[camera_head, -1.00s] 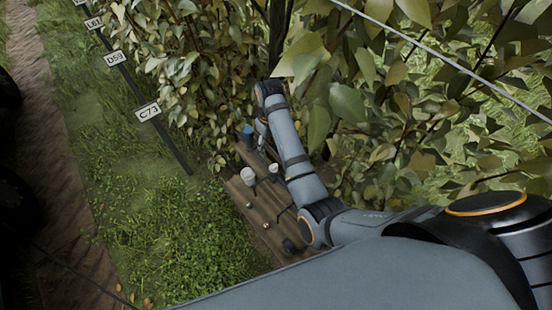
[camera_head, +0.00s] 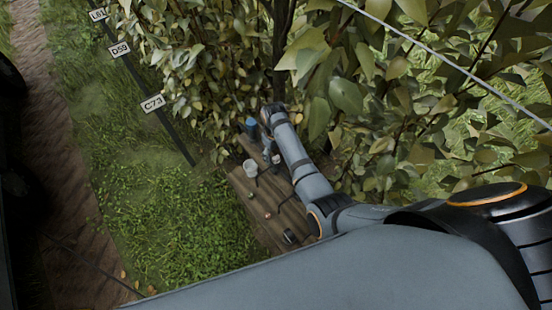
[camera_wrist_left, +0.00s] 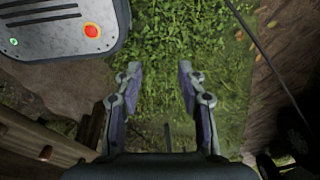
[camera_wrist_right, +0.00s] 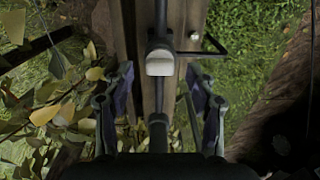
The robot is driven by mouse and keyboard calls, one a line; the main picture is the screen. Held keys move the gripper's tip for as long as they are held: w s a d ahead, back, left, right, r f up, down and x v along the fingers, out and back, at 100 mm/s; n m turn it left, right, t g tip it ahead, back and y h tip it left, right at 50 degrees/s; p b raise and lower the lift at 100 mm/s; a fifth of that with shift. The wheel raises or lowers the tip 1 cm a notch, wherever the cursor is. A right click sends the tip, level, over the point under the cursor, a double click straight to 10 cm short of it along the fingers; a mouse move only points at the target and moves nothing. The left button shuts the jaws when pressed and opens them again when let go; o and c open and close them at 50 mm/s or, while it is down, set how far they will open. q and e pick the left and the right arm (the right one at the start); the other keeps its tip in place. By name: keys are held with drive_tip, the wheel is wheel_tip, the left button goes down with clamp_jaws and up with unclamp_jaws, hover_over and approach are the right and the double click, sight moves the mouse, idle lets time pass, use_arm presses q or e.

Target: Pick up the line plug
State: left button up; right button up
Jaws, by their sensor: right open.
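I cannot tell for sure which small item is the line plug. In the right wrist view a dark upright piece with a pale grey end (camera_wrist_right: 160,63) lies between and beyond the fingertips of my right gripper (camera_wrist_right: 160,78), over the wooden board (camera_wrist_right: 186,18). My left gripper (camera_wrist_left: 156,70) is open and empty above grass, and out of the head view.
On the board (camera_head: 262,228) stand a blue container (camera_head: 251,128), a white cup (camera_head: 250,168) and small items, with a dark round piece (camera_head: 290,237) at the near end. Leafy branches (camera_head: 345,100) crowd the right arm. A grey panel with a red button (camera_wrist_left: 91,30) is near my left gripper.

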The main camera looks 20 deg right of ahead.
drive_tip(key=shift+w+f, duration=0.1)
drive_tip(key=shift+f, duration=0.05)
drive_tip(key=c, duration=0.9)
drive_tip(key=shift+o, duration=0.2)
